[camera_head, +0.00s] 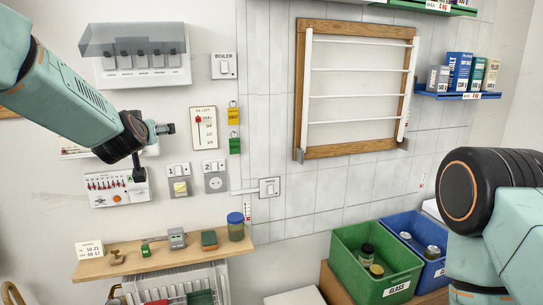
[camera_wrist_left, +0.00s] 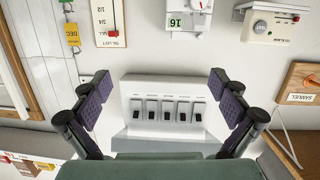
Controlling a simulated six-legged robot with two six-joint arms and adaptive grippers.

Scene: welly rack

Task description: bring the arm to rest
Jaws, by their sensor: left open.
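My left arm comes in from the upper left in the head view. Its gripper (camera_head: 153,150) is in front of the wall, below the white switch box (camera_head: 145,79) and close to the lower control panel (camera_head: 118,202). In the left wrist view the two fingers of my left gripper (camera_wrist_left: 160,85) stand wide apart with nothing between them. The switch box (camera_wrist_left: 166,87) shows beyond them, apart from the fingers, with its row of dark switches. Its grey see-through cover (camera_head: 130,38) is tilted up. My right arm shows at the right edge of the head view; its gripper is out of view.
A wooden shelf (camera_head: 165,262) with small items juts out below my left gripper. A drying rack (camera_head: 358,88) hangs on the tiled wall. A green crate (camera_head: 345,262) and a blue crate (camera_head: 435,268) stand lower right. The tiled wall between the arms is mostly clear.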

